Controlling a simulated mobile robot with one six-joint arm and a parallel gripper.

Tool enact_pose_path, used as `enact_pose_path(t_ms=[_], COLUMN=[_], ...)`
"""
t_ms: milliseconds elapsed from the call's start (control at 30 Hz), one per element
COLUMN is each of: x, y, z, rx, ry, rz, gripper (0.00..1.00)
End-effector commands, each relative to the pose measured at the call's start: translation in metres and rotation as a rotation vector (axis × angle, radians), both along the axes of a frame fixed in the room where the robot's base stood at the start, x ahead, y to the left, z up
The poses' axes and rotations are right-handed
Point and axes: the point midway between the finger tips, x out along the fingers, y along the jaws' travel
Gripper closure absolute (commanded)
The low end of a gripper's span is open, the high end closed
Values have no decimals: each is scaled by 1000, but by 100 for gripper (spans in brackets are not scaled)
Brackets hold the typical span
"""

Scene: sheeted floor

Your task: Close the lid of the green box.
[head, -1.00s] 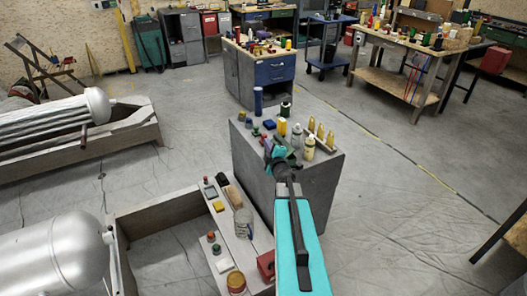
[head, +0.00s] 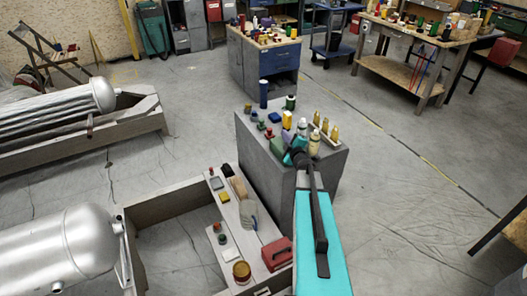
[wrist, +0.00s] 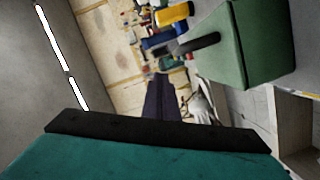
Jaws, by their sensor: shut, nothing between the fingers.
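A green box (wrist: 245,50) stands out large at the upper right of the wrist view, seen tilted. In the head view, a small green body (head: 277,146) on the grey cabinet, just left of my gripper, looks like the same box. My gripper (head: 292,153) is over the near part of the cabinet top, partly hidden by my own wrist. In the wrist view my gripper's dark fingers (wrist: 163,88) are together and empty, left of the box and apart from it in the picture. The lid's angle is not clear in either view.
On the grey cabinet (head: 255,150) stand bottles, a yellow can (head: 287,119), a blue cylinder (head: 263,94) and a rack of yellow bottles (head: 325,128). A low bench with a red case (head: 277,253) lies to the left. The floor on the right (head: 400,200) is clear.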

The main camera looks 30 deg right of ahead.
Motion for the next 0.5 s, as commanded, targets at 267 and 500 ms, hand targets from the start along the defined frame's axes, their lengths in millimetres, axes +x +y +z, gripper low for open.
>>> enact_pose_path(t_ms=[267,500], x=[1,1], y=[-18,-27], z=[-10,-16], rx=[1,-1], ry=[0,0], rz=[4,7], gripper=[100,100])
